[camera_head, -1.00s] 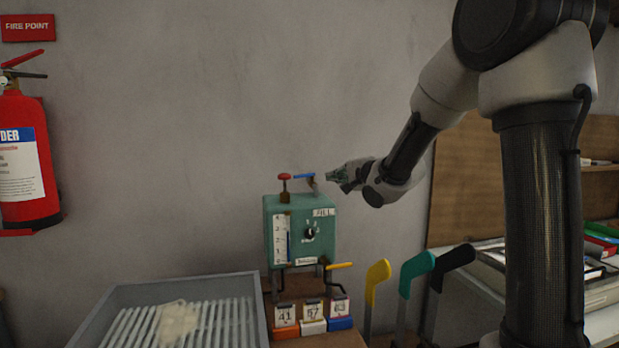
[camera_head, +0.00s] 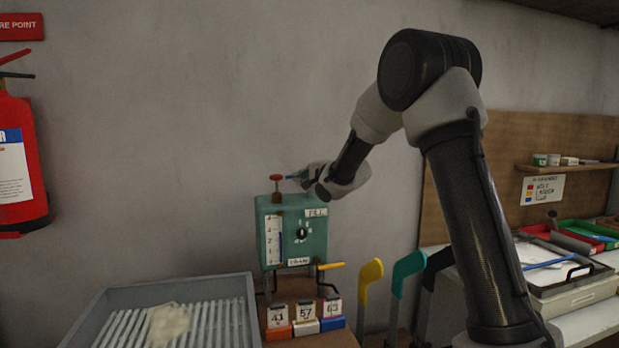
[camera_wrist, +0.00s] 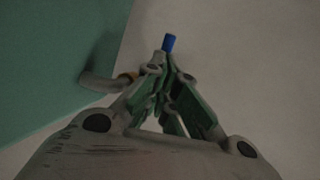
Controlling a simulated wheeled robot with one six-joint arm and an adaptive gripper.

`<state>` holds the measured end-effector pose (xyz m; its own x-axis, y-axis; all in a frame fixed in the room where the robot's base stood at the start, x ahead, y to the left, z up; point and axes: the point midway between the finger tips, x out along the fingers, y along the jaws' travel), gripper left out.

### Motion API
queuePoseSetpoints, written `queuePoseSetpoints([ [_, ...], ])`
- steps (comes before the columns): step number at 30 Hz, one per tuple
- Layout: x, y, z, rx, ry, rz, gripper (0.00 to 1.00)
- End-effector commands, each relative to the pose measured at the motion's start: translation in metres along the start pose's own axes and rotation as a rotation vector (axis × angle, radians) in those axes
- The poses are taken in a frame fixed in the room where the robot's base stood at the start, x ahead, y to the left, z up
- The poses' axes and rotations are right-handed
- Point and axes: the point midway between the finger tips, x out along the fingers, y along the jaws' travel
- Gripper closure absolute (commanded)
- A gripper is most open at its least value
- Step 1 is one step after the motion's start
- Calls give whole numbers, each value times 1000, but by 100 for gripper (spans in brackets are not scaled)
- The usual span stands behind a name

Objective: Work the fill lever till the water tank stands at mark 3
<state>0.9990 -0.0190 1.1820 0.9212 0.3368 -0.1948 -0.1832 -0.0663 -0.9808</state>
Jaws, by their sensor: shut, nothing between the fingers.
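The water tank (camera_head: 312,225) is a teal box against the wall. Its white gauge (camera_head: 273,240) on the left of the front has a blue strip in the lower part; the exact mark is too small to read. The blue-handled fill lever (camera_head: 291,177) is on top, partly hidden behind my gripper (camera_head: 303,176). In the wrist view the lever's blue end (camera_wrist: 169,43) shows just beyond the tips of my gripper (camera_wrist: 167,70). My gripper is shut and empty; I cannot tell whether it touches the lever.
A red knob (camera_head: 277,178) stands on the tank's top left. A yellow-handled lever (camera_head: 331,266) is below right. Number cards (camera_head: 306,312) stand beneath. A fire extinguisher (camera_head: 15,150) hangs far left.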

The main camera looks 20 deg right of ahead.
Motion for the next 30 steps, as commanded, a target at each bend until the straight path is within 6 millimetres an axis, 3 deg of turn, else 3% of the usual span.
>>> queuePoseSetpoints([
  [13,6,0,1,-1,0,0,100],
  [19,21,-3,12,-2,-2,0,100],
  [30,21,-6,14,-4,-4,-4,100],
])
